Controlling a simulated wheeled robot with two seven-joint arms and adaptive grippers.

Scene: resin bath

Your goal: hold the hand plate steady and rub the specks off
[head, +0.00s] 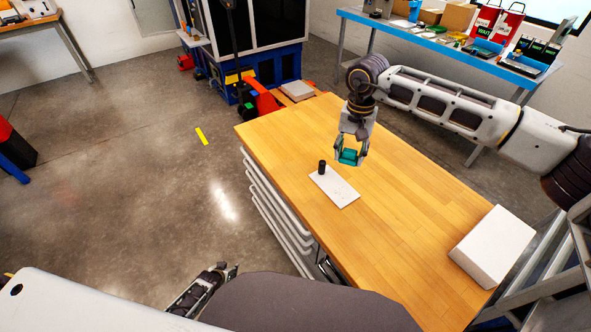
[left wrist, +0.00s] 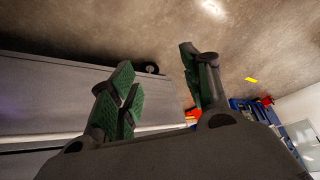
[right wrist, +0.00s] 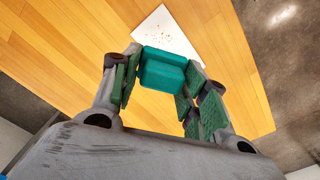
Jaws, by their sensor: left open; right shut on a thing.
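A white hand plate (head: 335,189) lies flat on the wooden bench top, with a dark upright knob (head: 321,167) at its far left end. In the right wrist view the plate (right wrist: 172,32) shows several small dark specks (right wrist: 163,37). My right gripper (head: 349,158) is shut on a teal block (right wrist: 163,70) and holds it near the plate's far right edge; whether it touches the plate I cannot tell. My left gripper (head: 222,270) is open and empty, low beside the bench on the near left; its spread fingers show in the left wrist view (left wrist: 160,92).
A white box (head: 492,247) stands on the bench's right corner. The wooden bench (head: 400,215) is otherwise clear around the plate. A blue table (head: 440,40) with goods stands behind, and a stepladder (head: 545,265) stands at the right.

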